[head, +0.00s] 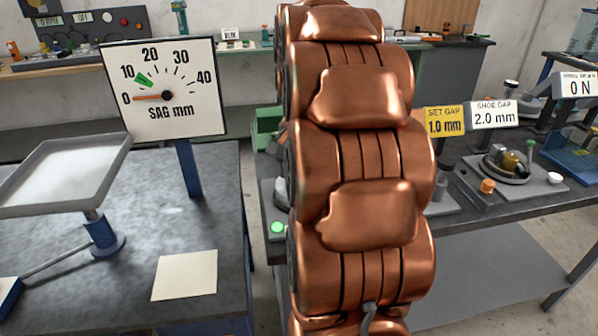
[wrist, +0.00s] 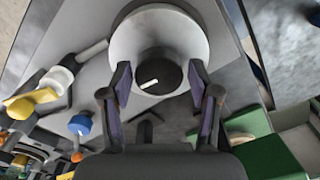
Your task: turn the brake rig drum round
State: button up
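In the wrist view, a round pale grey drum-like part (wrist: 190,32) has a dark round hub (wrist: 158,66) at its centre with a short white mark on it. I take it for the brake rig drum. My gripper (wrist: 160,74) is open, with one finger on each side of the hub. Small gaps seem to show between the fingers and the hub; I cannot tell whether either touches. In the head view my copper arm covers the middle, hiding the gripper and most of the drum's area. A shoe gap sign (head: 494,113) reads 2.0 mm, and a yellow set gap sign (head: 444,121) reads 1.0 mm.
A green block (wrist: 268,157) is at lower right in the wrist view, with a blue knob (wrist: 80,124) and yellow part (wrist: 30,102) at left. In the head view, a sag dial (head: 163,88) and grey tray (head: 62,172) stand on the left bench.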

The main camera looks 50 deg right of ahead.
jog(key=shift+o, duration=0.7)
notch_tip(320, 180, up, 12)
dwell(0.5)
dwell(0.8)
jog(key=s+a+f+n+p, duration=0.2)
jog(key=s+a+n+p, duration=0.15)
jog(key=a, duration=0.45)
jog(key=s+a+f+n+g+p, duration=0.1)
jog(key=s+a+n+p, duration=0.2)
jog(key=a, duration=0.5)
jog(key=s+a+f+n+p, duration=0.2)
jog(key=s+a+n, duration=0.15)
jog(key=a, duration=0.35)
jog(key=s+a+f+n+p, duration=0.3)
jog(key=s+a+f+n, duration=0.1)
jog(key=s, duration=0.3)
jog(key=shift+s+a+n+g, duration=0.2)
jog(key=shift+a+n+g, duration=0.2)
